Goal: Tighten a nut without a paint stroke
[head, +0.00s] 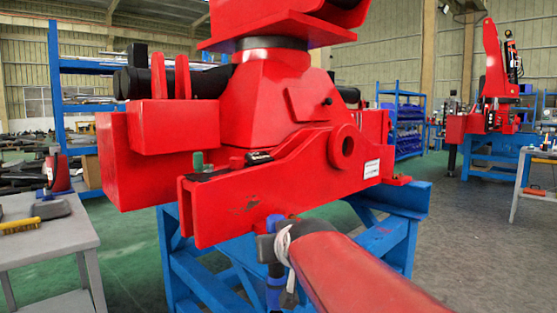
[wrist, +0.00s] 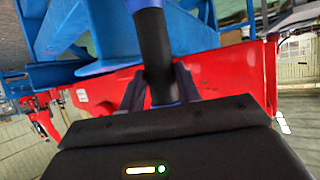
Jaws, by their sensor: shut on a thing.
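The red crane (head: 265,105) stands on a blue stand (head: 200,275). My gripper (head: 268,247) is in front of the crane's lower red beam (head: 250,205), low and near the middle. It is shut on a dark upright tool with blue parts, whose lower blue part (head: 275,290) shows below the gripper. In the wrist view, the tool's black shaft (wrist: 156,50) passes between the two fingers (wrist: 158,85). Small bolt-like parts show at the right end, but I cannot tell a nut or paint stroke.
A grey table (head: 45,240) at left holds a yellow-handled brush (head: 20,226), a grey block and a red-and-blue object (head: 56,170). Another red crane (head: 490,110) stands at the back right.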

